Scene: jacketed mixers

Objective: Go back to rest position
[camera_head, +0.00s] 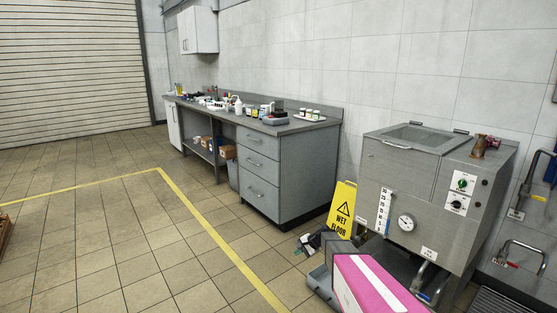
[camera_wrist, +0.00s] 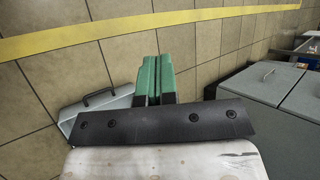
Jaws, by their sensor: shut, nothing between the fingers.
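My gripper (camera_wrist: 153,76) shows in the wrist view as two green fingers side by side, pressed together with nothing between them. They point out over the tiled floor. In the head view, a small dark and green shape left of the yellow wet floor sign (camera_head: 341,210) looks like my gripper, but it is too small to read clearly. The task names no other object.
A steel jacketed mixer (camera_head: 407,190) with a gauge stands at the right. A grey bench (camera_head: 285,165) with drawers and bottles runs along the wall. A yellow line (camera_head: 215,235) crosses the open tiled floor (camera_head: 120,245). A light grey handled panel (camera_wrist: 90,108) lies left of my fingers.

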